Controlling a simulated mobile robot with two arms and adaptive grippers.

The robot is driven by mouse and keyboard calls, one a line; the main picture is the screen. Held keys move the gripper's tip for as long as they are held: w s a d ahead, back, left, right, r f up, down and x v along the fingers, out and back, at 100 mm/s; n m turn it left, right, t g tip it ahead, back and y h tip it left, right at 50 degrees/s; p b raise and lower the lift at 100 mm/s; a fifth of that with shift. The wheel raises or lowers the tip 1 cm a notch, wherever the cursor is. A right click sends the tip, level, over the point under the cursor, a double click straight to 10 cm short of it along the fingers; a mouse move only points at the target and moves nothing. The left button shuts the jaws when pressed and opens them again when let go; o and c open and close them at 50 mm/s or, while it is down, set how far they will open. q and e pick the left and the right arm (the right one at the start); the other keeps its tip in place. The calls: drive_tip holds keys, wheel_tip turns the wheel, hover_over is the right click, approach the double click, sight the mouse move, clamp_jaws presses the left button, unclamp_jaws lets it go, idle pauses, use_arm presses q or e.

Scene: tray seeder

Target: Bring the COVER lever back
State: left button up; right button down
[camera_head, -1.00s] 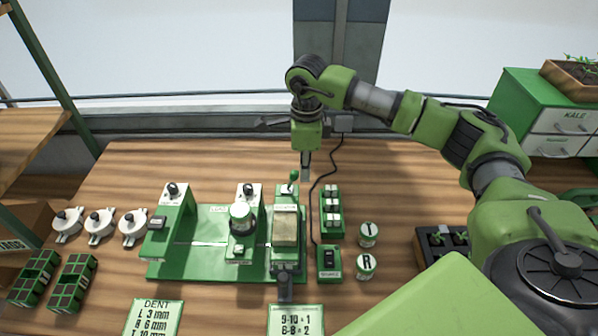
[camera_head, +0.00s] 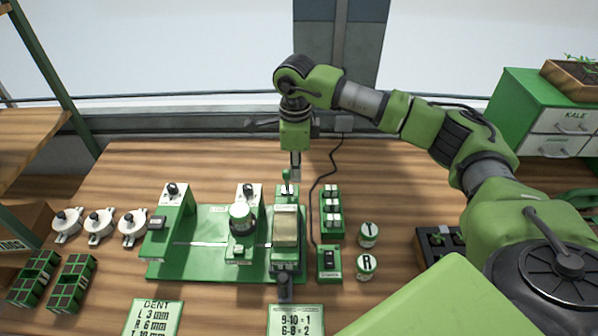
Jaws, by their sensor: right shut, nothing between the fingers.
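The lever (camera_head: 287,177) has a green knob and stands nearly upright on a white plate at the back of the right-hand station (camera_head: 286,211), which I take to be the COVER station; its small label is too blurred to be sure. My right gripper (camera_head: 295,167) points down just to the right of the knob. Its fingers are shut with nothing between them, and they look to be touching or very close to the knob. My left gripper is out of view.
The green seeder base (camera_head: 204,262) carries other stations with black knobs to the left. Bare wooden table lies behind the machine.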

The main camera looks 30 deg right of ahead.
drive_tip(key=shift+w+a, duration=0.4)
drive_tip(key=shift+a, duration=0.25)
wheel_tip(320, 180, up, 6)
drive_tip(key=d+p, duration=0.1)
drive_tip(key=p, duration=0.2)
drive_tip(key=shift+s, duration=0.35)
drive_tip(key=shift+s+f, duration=0.1)
idle(0.5)
